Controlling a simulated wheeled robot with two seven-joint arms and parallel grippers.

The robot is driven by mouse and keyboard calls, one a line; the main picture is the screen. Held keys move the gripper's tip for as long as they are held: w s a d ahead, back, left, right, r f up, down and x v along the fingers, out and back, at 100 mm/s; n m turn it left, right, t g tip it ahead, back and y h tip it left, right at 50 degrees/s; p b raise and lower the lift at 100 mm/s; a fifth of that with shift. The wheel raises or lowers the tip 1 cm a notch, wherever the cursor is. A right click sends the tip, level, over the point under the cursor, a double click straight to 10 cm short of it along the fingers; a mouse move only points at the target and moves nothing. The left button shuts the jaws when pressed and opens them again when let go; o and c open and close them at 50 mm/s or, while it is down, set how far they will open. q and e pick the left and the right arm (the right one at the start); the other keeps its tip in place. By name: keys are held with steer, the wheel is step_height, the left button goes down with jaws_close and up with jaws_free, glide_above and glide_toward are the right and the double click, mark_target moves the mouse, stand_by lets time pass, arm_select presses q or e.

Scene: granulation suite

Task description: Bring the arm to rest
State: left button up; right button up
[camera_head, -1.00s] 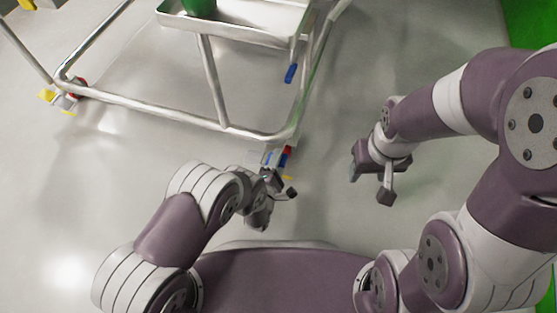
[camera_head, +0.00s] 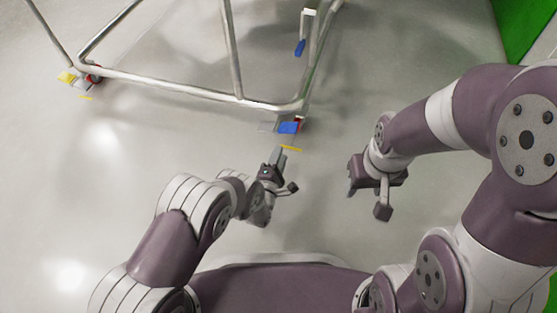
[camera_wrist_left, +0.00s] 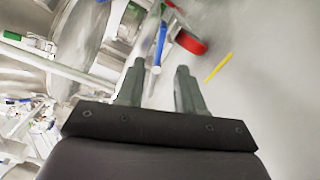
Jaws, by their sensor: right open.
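My left gripper (camera_head: 277,160) is low in the middle of the head view, over the pale floor, with its fingers pointing toward the cart's near corner.
A metal tube-frame cart (camera_head: 190,91) stands ahead, its near right caster (camera_head: 289,127) just beyond my left gripper. Another caster (camera_head: 94,78) is at the left. Yellow marks (camera_head: 291,148) lie on the floor. Floor right of the cart is clear; a green area (camera_head: 520,25) is at upper right.

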stand_by(0.4)
arm_select(q)
steer(key=w+a+r+m+g+y+p, duration=0.1)
steer(key=w+r+m+g+p, duration=0.15)
steer(key=r, duration=0.35)
steer(key=w+a+r+m+g+y+p, duration=0.1)
steer(key=w+r+p, duration=0.25)
steer(key=r, duration=0.25)
steer(key=s+a+r+m+g+y+p, duration=0.1)
steer(key=a+r+m+g+p, duration=0.2)
steer(key=r, duration=0.5)
steer(key=s+a+r+m+g+y+p, duration=0.1)
steer(key=a+r+m+p, duration=0.2)
steer(key=r, duration=0.5)
steer(key=s+a+r+m+g+y+p, duration=0.1)
steer(key=s+a+r+m+g+p, duration=0.25)
steer(key=s+r, duration=0.5)
steer(key=s+a+r+m+g+p, duration=0.2)
steer(key=s+a+r, duration=0.3)
steer(key=s, duration=0.7)
steer(key=s+a+r+m+g+y+p, duration=0.1)
steer(key=s+a+r+m+g+p, duration=0.25)
steer(key=s+r, duration=0.5)
step_height(320, 180, up, 34)
steer(key=p, duration=3.4)
steer(key=shift+s+f+t+p, duration=0.2)
steer(key=shift+s+t+p, duration=0.15)
steer(key=shift+p, duration=0.05)
